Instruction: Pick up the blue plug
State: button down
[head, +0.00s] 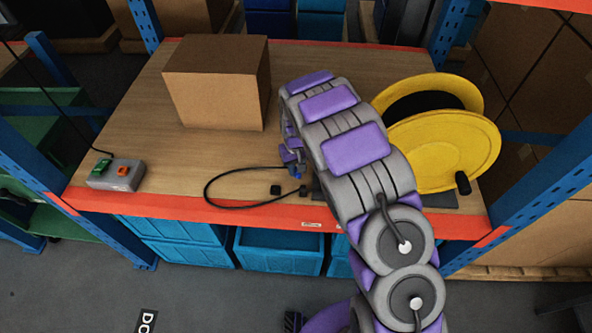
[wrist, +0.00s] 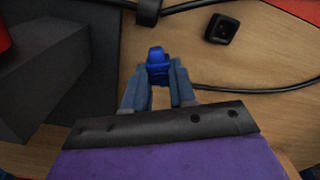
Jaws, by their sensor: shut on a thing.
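The blue plug (wrist: 158,68) is between the tips of my gripper (wrist: 158,82) in the wrist view, and the two fingers are shut on it. In the head view the plug (head: 297,172) shows only as a small bit of blue below my gripper (head: 293,160), near the front of the wooden shelf (head: 150,165). My arm hides part of this area. I cannot tell whether the plug touches the shelf. A black cable (head: 207,187) loops on the shelf beside the plug; it also shows behind the fingers in the wrist view (wrist: 240,89).
A cardboard box (head: 215,90) stands at the back left. A yellow cable reel (head: 450,145) stands at the right. A small black block (head: 275,189) lies near the orange front edge (head: 200,208).

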jog(key=s+a+p, duration=0.1)
jog(key=s+a, duration=0.2)
jog(key=s, duration=0.4)
jog(key=s+a+r+p, duration=0.1)
jog(key=s+a, duration=0.2)
jog(key=s, duration=0.4)
jog(key=shift+s+a+r+p, duration=0.25)
jog(key=shift+s+r+p, duration=0.05)
jog(key=shift+s, duration=0.1)
jog(key=shift+w, duration=0.1)
